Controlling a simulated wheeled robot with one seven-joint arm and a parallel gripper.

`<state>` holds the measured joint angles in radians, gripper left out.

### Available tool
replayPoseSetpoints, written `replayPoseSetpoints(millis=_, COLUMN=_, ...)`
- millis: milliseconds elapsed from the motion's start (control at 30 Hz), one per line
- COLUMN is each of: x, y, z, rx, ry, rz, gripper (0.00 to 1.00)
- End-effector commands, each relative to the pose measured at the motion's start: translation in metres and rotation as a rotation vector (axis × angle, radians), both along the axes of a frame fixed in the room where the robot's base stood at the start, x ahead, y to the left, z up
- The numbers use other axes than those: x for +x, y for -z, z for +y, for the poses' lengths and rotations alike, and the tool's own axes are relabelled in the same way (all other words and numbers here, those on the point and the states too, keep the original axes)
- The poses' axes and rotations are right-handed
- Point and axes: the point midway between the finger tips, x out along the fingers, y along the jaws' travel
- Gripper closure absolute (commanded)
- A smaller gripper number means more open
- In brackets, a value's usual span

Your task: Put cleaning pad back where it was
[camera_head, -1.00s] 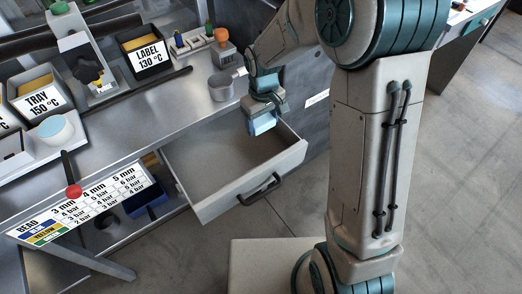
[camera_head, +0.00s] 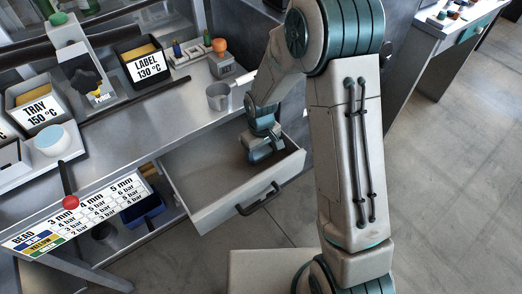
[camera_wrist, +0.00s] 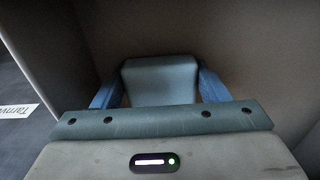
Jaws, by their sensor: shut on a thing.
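The open drawer (camera_head: 232,205) is pulled out below the bench. My gripper (camera_head: 265,154) is down inside it, near its right side in the head view. In the wrist view, the cleaning pad (camera_wrist: 160,78) is a pale blue-grey block between the two blue fingers of my gripper (camera_wrist: 158,92), which are shut on it. The drawer's brown inner surfaces lie close around it. The pad is hidden behind my gripper in the head view, and I cannot tell whether it touches the drawer floor.
On the bench above stand a grey metal cup (camera_head: 218,97), an orange-topped stamp (camera_head: 221,60) and the black label bin (camera_head: 146,66). The rest of the drawer looks empty.

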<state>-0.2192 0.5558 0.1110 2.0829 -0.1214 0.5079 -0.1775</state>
Motion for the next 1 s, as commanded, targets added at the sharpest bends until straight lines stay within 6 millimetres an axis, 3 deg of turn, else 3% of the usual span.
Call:
replayPoseSetpoints(millis=100, x=0.0, y=0.005, z=0.0, rx=0.0, ry=0.0, rz=0.0, gripper=0.61)
replayPoseSetpoints(millis=133, x=0.0, y=0.003, z=0.0, rx=0.0, ry=0.0, rz=0.0, gripper=0.24)
replayPoseSetpoints(millis=200, x=0.0, y=0.003, z=0.0, rx=0.0, ry=0.0, rz=0.0, gripper=0.11)
replayPoseSetpoints(millis=600, x=0.001, y=-0.006, z=0.0, rx=0.001, ry=0.001, rz=-0.002, gripper=0.11)
replayPoseSetpoints(millis=1000, x=0.001, y=-0.085, z=0.0, rx=0.001, ry=0.001, rz=-0.005, gripper=0.11)
